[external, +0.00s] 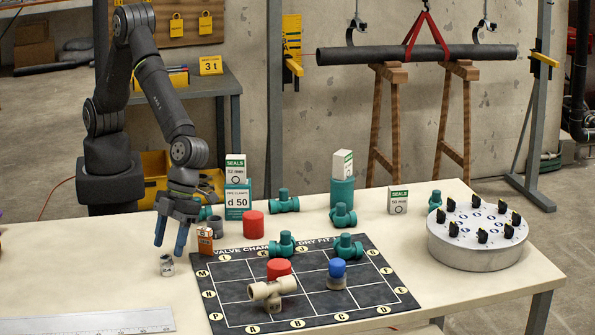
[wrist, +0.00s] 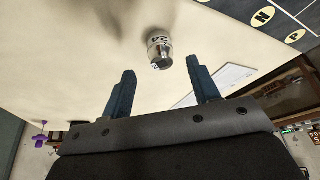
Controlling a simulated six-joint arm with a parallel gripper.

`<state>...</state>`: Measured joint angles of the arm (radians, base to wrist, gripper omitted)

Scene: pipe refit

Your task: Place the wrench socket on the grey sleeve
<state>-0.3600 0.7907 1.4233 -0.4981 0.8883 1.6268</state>
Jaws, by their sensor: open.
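The wrench socket (external: 167,265) is a small metallic cylinder with a white band, standing on the table left of the dark mat. In the wrist view the socket (wrist: 159,52), marked 24, lies beyond the fingertips, roughly centred between them. My gripper (external: 170,245) is open and empty, its fingers pointing down just above and behind the socket, apart from it; both fingers also show in the wrist view (wrist: 162,80).
The dark mat (external: 235,270) holds teal fittings, a beige tee (external: 268,291) and a red cap (external: 279,268). A round grey turntable (external: 470,255) is at right. A ruler (external: 90,322) lies front left.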

